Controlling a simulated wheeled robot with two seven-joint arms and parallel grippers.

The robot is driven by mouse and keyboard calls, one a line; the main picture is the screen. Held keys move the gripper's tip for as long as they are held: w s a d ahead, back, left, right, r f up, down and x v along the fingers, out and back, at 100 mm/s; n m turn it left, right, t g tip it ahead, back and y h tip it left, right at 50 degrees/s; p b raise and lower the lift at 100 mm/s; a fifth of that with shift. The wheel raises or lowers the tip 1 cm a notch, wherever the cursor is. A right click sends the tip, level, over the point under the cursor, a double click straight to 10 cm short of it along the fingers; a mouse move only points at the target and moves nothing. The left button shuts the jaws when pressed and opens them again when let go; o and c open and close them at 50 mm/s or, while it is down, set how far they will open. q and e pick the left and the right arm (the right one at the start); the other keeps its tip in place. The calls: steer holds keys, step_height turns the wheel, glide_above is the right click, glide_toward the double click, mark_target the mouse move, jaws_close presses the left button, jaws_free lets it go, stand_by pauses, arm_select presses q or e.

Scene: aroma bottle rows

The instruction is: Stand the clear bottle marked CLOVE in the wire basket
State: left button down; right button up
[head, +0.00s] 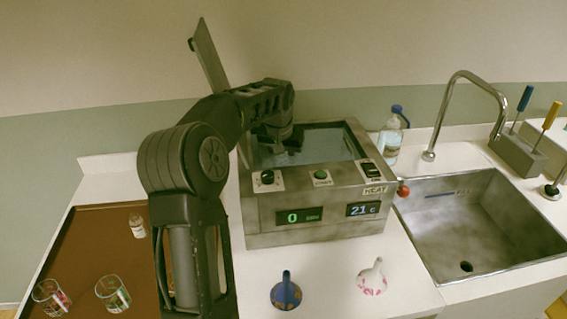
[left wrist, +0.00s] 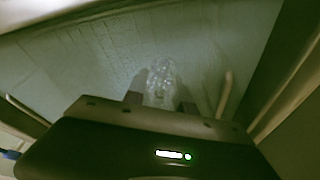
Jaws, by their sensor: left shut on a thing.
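My left gripper (head: 283,146) reaches down into the open top of the steel bath (head: 345,225). In the left wrist view, the left gripper (left wrist: 161,98) is shut on a clear bottle (left wrist: 162,75), which sits between its two fingers. The bottle's marking cannot be read, and the bottle is hidden behind the gripper in the head view. Faint grid lines like a wire basket (left wrist: 95,65) show inside the bath around the bottle. Whether the bottle touches the basket floor I cannot tell. My right gripper is not in view.
A raised lid (head: 208,55) stands at the bath's left. A brown tray (head: 85,235) holds a small bottle (head: 137,226) and two glasses (head: 113,293). A sink (head: 480,225) is at right.

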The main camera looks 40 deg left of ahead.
arm_select(q)
steer(key=shift+f, duration=0.4)
steer(key=shift+f, duration=0.15)
steer(key=c, duration=1)
jaws_free()
steer(key=shift+r, duration=0.3)
steer(key=b+v, duration=0.1)
steer(key=v, duration=1)
steer(key=shift+s+d+r, duration=0.15)
steer(key=shift+r, duration=0.2)
